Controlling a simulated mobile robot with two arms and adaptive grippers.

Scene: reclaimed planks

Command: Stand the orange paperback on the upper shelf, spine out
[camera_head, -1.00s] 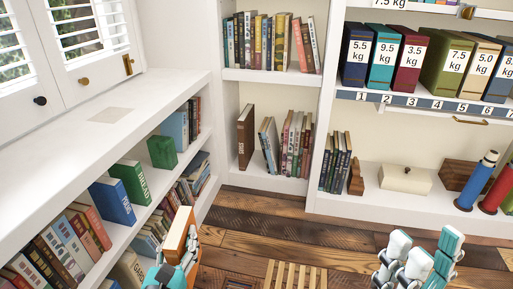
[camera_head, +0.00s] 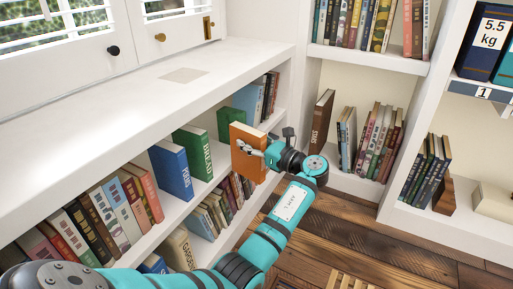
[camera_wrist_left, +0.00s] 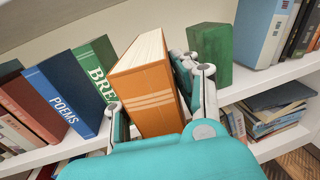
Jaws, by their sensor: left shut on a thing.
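The orange paperback (camera_head: 248,150) is upright in my left gripper (camera_head: 251,149), at the front of the upper shelf (camera_head: 208,163) of the low white bookcase. In the left wrist view the orange paperback (camera_wrist_left: 148,92) has its banded orange spine facing my wrist and its pale page edge on top. The fingers of my left gripper (camera_wrist_left: 158,108) are shut on its two sides. The book stands between a green BREAD book (camera_head: 193,152) and a plain green block-like book (camera_head: 230,124). I cannot tell whether its bottom touches the shelf. My right gripper is out of view.
The blue POEMS book (camera_head: 171,170) and a row of books lean left of the green one. More books fill the lower shelf (camera_head: 205,244) below. The white countertop (camera_head: 130,90) overhangs the shelves. Blue books (camera_head: 249,101) stand farther right.

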